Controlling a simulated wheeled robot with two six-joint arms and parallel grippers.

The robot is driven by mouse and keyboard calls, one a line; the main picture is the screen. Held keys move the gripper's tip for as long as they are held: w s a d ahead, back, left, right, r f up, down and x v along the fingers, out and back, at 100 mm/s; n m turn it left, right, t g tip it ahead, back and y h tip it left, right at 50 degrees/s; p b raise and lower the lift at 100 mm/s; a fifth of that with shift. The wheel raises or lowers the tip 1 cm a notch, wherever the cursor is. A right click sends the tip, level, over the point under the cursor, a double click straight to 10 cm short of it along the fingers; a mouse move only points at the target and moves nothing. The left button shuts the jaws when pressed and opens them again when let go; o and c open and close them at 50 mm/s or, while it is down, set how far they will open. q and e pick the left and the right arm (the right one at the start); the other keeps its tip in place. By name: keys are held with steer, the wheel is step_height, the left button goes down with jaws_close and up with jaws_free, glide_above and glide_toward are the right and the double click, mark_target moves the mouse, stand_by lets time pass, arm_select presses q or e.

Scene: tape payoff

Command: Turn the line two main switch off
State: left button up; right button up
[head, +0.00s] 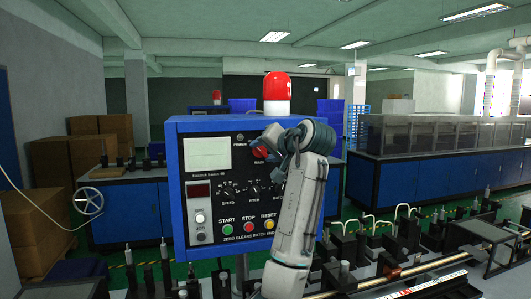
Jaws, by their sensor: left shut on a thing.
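A blue control panel (178,185) stands in front of me. A red rotary switch (260,153) sits at its upper right, right of a pale screen; I take it for the main switch. My left gripper (265,143) reaches up from below and is shut on this red switch. The gripper and its wrist cover part of the switch, so its exact turn angle cannot be read. My right gripper is not in view.
The panel's lower part carries black knobs and green (227,229), red (249,228) and yellow (269,225) buttons, close to my arm. A red beacon (277,88) tops the panel. Machine rails (430,268) lie at the lower right.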

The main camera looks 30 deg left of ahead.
arm_select(q)
steer(key=shift+f, duration=0.15)
steer(key=o, duration=1)
steer(key=shift+s+d+b, duration=0.2)
steer(key=shift+d+b, duration=0.2)
steer(key=shift+d, duration=0.2)
steer(key=b+v, duration=0.1)
steer(key=v, duration=0.4)
steer(key=b+v, duration=0.2)
steer(key=v, duration=0.2)
steer(key=shift+s+d+r, duration=0.2)
steer(key=shift+d+r, duration=0.05)
steer(key=shift+r, duration=0.1)
